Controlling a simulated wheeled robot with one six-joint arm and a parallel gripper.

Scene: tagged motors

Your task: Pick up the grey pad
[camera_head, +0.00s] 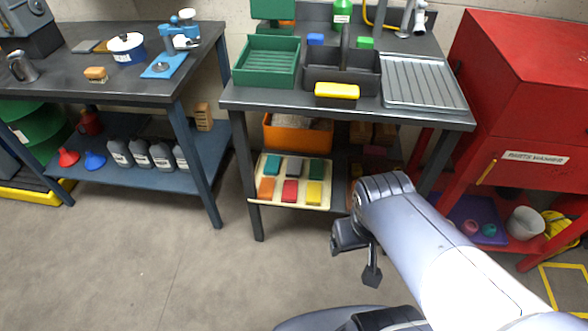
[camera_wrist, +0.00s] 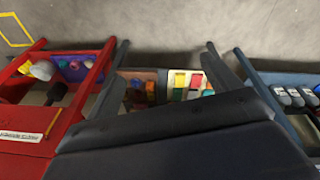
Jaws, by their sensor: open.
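The grey pad (camera_head: 294,167) lies in the middle of the back row on a cream tray (camera_head: 257,200) on the lower shelf of the centre bench. A teal pad (camera_head: 273,165) is to its left and a dark green pad (camera_head: 316,169) to its right. Orange (camera_head: 266,188), red (camera_head: 290,191) and yellow (camera_head: 314,193) pads form the front row. My gripper (camera_head: 357,258) is open and empty, in front of the bench, right of and apart from the tray. The wrist view shows the tray's pads between the fingers, but I cannot make out the grey one.
The bench top (camera_head: 240,97) overhangs the tray, and a front left leg (camera_head: 245,175) stands beside it. An orange bin (camera_head: 285,137) is behind the tray. A red parts washer (camera_head: 525,110) stands at right, a blue-legged bench (camera_head: 195,165) at left. The floor in front is clear.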

